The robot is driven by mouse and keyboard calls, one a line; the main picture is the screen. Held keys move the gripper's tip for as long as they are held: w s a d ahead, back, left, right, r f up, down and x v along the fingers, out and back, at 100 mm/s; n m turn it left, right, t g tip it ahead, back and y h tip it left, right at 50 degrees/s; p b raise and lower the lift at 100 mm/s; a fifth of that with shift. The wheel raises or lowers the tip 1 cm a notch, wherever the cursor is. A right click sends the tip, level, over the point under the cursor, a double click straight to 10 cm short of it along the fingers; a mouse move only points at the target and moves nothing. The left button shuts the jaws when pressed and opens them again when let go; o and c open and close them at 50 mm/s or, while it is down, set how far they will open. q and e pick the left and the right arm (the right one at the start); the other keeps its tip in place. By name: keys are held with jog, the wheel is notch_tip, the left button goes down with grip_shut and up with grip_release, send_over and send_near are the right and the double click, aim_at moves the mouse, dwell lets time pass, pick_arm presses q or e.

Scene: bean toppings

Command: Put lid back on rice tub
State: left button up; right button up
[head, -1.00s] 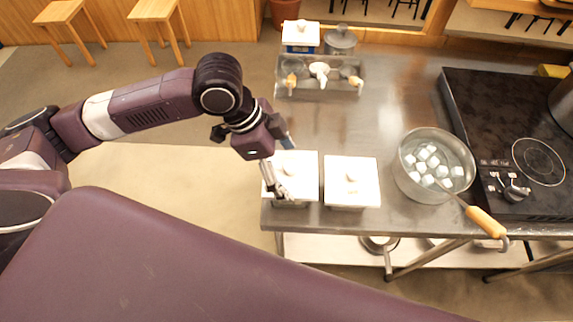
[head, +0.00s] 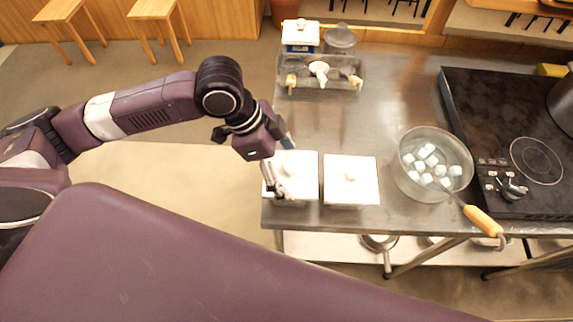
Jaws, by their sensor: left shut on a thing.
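Two square tubs with white lids stand side by side at the front left of the steel table. The left tub's white lid (head: 303,172) lies over its top, with part of it hidden by my gripper. The right tub's white lid (head: 351,178) has a small knob in its middle and appears flat on its tub. My left gripper (head: 281,172) reaches over the left tub, its fingers at the lid's left side, and is shut on that lid. Whether the lid is fully seated cannot be told. My right gripper is not in view.
A pot (head: 433,165) with white cubes and a wooden-handled tool stands at the right, beside a black stove (head: 500,110). A metal tray (head: 335,82) with scoops lies at the back. The table's middle is clear.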

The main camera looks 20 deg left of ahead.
pick_arm(q)
jog(key=shift+f+p, duration=0.1)
jog(key=shift+p, duration=0.3)
dwell(0.3)
jog(key=o, duration=1)
jog(key=shift+r+p, duration=3.5)
jog(key=shift+p, duration=0.85)
grip_shut()
